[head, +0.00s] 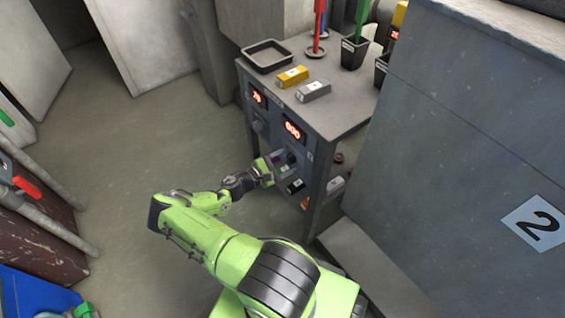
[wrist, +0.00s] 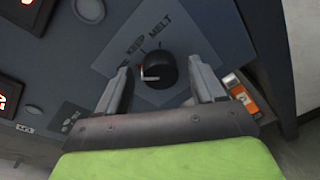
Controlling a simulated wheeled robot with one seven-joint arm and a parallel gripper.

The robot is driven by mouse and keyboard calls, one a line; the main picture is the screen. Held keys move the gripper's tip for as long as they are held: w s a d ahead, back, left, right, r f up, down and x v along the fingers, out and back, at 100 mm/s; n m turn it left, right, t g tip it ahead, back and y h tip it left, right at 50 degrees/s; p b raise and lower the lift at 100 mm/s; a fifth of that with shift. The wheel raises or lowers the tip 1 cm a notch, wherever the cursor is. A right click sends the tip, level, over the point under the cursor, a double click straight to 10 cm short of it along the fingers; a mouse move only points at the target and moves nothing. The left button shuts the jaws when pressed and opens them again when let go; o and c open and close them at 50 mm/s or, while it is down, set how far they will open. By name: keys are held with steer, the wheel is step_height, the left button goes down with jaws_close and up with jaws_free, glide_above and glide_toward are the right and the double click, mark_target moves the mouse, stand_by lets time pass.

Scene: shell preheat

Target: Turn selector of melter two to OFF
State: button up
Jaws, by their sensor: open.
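The selector (wrist: 168,68) is a round black knob with a pale pointer mark, on a grey plate in the wrist view. The words KEEP and MELT are printed above and left of it; no OFF marking is readable. The pale mark lies at the knob's left side; I cannot tell which position it is set to. My gripper (wrist: 160,72) is open, with a finger on each side of the knob; contact cannot be made out. In the head view my gripper (head: 268,172) is at the front panel of the grey bench (head: 325,120), partly hiding the controls.
The bench front has two lit red displays, a left one (head: 257,96) and a right one (head: 293,130). A black tray (head: 267,55), a yellow block (head: 292,76) and a grey block (head: 314,91) lie on top. A large grey housing (head: 470,130) marked 2 stands close at right.

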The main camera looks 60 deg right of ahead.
steer(key=p+v, duration=0.2)
steer(key=v, duration=1.4)
steer(key=shift+p, duration=0.35)
steer(key=w+a+r+m+t+y, duration=0.25)
steer(key=a+r+y, duration=0.45)
steer(key=r, duration=0.4)
steer(key=w+a+r+m+t+y, duration=0.2)
steer(key=a+r+m+t+y, duration=0.15)
steer(key=a+r, duration=0.6)
steer(key=s+a+r+t+y, duration=0.2)
steer(key=s+a+r+t, duration=0.25)
steer(key=s+r, duration=0.3)
steer(key=s+a+r+t+y, duration=0.2)
steer(key=s+a+r+t, duration=0.1)
steer(key=s+a+r, duration=0.5)
step_height(320, 180, up, 16)
steer(key=w+d+p, duration=0.1)
steer(key=p, duration=1.4)
steer(key=shift+d, duration=0.3)
